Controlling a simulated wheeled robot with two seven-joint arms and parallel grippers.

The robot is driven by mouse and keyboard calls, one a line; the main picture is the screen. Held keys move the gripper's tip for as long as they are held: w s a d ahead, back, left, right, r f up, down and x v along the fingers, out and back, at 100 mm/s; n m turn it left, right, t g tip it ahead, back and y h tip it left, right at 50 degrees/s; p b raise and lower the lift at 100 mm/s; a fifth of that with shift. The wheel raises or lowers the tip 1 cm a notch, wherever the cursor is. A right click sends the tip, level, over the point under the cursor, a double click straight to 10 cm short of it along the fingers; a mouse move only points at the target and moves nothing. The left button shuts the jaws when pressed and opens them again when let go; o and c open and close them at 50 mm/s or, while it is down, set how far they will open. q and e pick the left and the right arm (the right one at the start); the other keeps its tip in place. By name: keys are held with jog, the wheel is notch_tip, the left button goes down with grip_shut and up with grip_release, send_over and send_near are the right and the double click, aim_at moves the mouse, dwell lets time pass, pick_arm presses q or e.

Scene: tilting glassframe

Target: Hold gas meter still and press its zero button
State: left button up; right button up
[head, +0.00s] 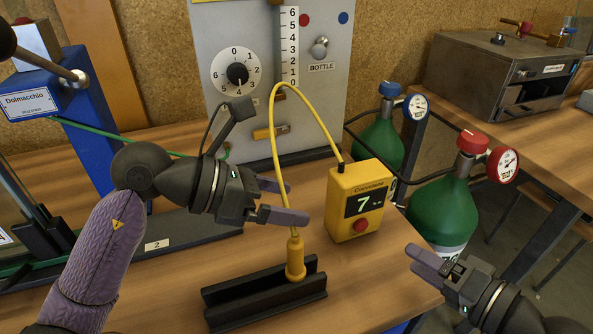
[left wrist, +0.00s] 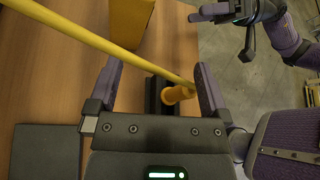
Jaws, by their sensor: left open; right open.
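The gas meter (head: 357,201) is a yellow box with a dark display reading 7 and a red button (head: 361,225) on its front. It stands upright on the table, and part of it shows at the top of the left wrist view (left wrist: 130,22). A yellow hose runs from it to a yellow probe (head: 295,262) at the black rail holder (head: 265,295). My left gripper (head: 287,202) is open, left of the meter and above the probe; the hose passes by its fingers. My right gripper (head: 430,262) is open and empty, right of and nearer than the meter.
Two green gas bottles (head: 440,212) with gauges stand right of the meter. A grey panel (head: 225,30) with a dial and scale stands behind. A blue stand (head: 75,115) is at the left. Bare wooden table (head: 370,275) lies in front of the meter.

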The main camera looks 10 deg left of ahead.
pick_arm(q)
jog(key=m+t, duration=0.1)
jog(key=t, duration=0.1)
send_near(354, 180)
jog(key=w+f, duration=0.1)
jog(key=w+d, duration=0.1)
jog(key=shift+w+d+f, duration=0.15)
jog(key=shift+w+f, duration=0.15)
jog(key=shift+f, duration=0.1)
jog(key=x, duration=0.8)
jog(key=shift+w+d+f, duration=0.2)
jog(key=shift+d+f, duration=0.05)
grip_shut()
pick_arm(e)
grip_shut()
dwell(0.6)
